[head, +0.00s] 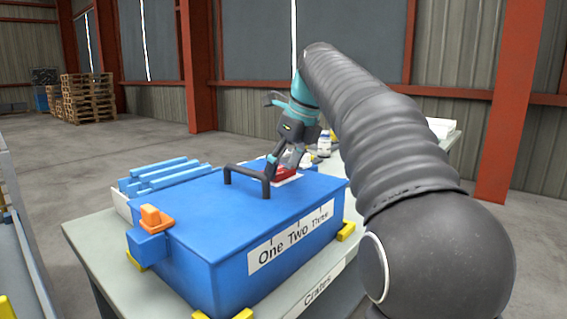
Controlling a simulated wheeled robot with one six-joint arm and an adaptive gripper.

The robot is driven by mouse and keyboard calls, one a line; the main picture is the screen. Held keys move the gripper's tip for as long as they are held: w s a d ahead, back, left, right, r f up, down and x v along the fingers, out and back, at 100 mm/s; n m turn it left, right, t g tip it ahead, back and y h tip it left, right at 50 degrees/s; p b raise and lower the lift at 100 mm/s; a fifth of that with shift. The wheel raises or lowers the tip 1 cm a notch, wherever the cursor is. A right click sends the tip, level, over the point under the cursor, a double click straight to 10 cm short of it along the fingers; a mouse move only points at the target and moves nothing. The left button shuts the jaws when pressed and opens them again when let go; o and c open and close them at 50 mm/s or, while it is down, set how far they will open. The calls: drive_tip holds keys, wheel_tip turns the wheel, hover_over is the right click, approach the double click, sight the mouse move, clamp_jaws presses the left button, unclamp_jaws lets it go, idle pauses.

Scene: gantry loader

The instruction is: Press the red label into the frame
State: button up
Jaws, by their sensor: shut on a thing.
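My gripper (281,164) is over the top of the blue box (230,215), behind its dark handle, with its fingers pointing down. It is shut on the red label (287,173), a small red piece at the fingertips. A pale patch (289,181) shows on the box top just under the label; it may be the frame, but it is too small to tell. I cannot tell whether the label touches it. The fingers hide part of the label.
The dark handle (246,175) stands up from the box top close to my gripper. An orange latch (155,217) is on the box's left end. Yellow corner pieces (346,230) hold the box on the table (98,240).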

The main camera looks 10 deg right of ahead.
drive_tip(key=o, duration=1.1)
drive_tip(key=shift+r, duration=3.45)
drive_tip(key=shift+c, duration=0.3)
clamp_jaws()
